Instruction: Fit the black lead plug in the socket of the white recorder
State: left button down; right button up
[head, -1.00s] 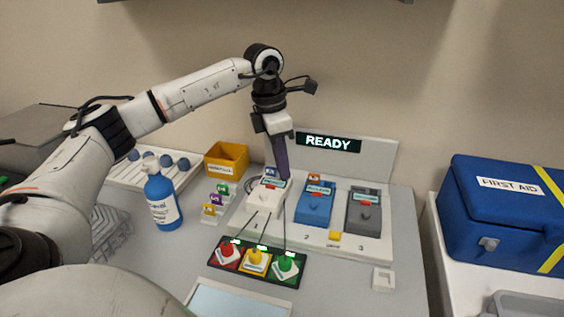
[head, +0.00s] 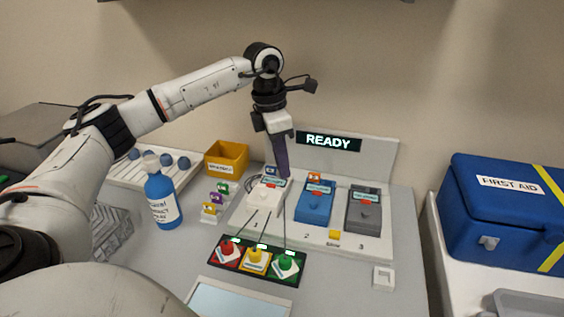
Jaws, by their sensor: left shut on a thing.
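The white recorder (head: 265,196) stands at position 1, the left end of the pale board. It has a small blue tag and a dark-and-red label on top. My left gripper (head: 284,174) points down at the back right edge of the recorder. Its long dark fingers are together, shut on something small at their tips. I take this to be the black lead plug, but it is too small and hidden to make out. The recorder's socket cannot be made out either. A dark cable loop (head: 249,186) lies at the recorder's left. My right gripper is out of view.
A blue unit (head: 314,207) and a grey unit (head: 364,213) stand to the right. A panel (head: 258,262) with red, yellow and green parts lies in front, thin dark lines running up from it. A blue bottle (head: 161,196) and yellow bin (head: 226,157) stand left.

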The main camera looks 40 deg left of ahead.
pick_arm(q)
jog(key=c, duration=2)
grip_release()
jog(key=shift+r, duration=0.1)
jog(key=shift+r+p, duration=1.9)
jog(key=shift+p, duration=0.05)
jog(key=o, duration=0.5)
jog(key=shift+o, duration=0.2)
